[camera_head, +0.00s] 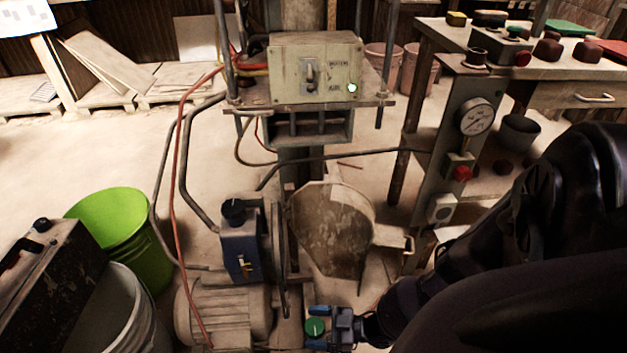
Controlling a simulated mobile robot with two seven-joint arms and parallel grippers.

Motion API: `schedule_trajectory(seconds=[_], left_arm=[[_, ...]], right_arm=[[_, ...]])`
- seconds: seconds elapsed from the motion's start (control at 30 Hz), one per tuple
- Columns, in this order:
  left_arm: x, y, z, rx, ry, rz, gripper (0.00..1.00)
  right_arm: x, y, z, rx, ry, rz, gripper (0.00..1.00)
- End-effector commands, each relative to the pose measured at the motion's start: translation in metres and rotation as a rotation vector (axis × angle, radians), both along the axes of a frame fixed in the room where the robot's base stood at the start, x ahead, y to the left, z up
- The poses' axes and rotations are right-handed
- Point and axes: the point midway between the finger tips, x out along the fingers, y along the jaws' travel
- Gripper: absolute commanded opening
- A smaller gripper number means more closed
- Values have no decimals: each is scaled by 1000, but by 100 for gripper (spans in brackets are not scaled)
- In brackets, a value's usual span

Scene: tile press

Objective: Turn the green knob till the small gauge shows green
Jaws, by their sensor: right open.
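The green knob (315,327) is low in the middle of the head view, beside the motor. My right gripper (317,328) reaches it from the right. Its two blue-tipped fingers are apart, one above and one below the knob in the picture. I cannot tell whether they touch it. A round white-faced gauge (475,117) is on the upright panel at the right; its reading is too small to make out. I see no other gauge, so I cannot tell whether this is the small one. My left gripper is not in view.
A ribbed motor (226,316) and a blue-grey pump unit (243,250) stand left of the knob. A metal scoop-shaped pan (330,225) is behind it. A control box (316,68) is above. A green bucket (116,232) is at left. Hoses cross the middle.

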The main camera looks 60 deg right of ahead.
Motion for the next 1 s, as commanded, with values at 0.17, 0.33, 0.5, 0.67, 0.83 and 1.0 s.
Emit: schedule_trajectory(seconds=[0.17,0.33,0.5,0.67,0.83,1.0], left_arm=[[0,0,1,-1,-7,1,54],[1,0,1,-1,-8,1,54],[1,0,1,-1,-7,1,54],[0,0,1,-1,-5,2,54],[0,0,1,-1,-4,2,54],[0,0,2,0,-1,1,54]], right_arm=[[4,3,0,-1,0,1,80],[5,3,0,-1,0,1,80],[5,3,0,-1,0,1,61],[4,3,0,-1,0,1,37],[4,3,0,0,0,-3,30],[5,3,0,-1,0,-37,30]])
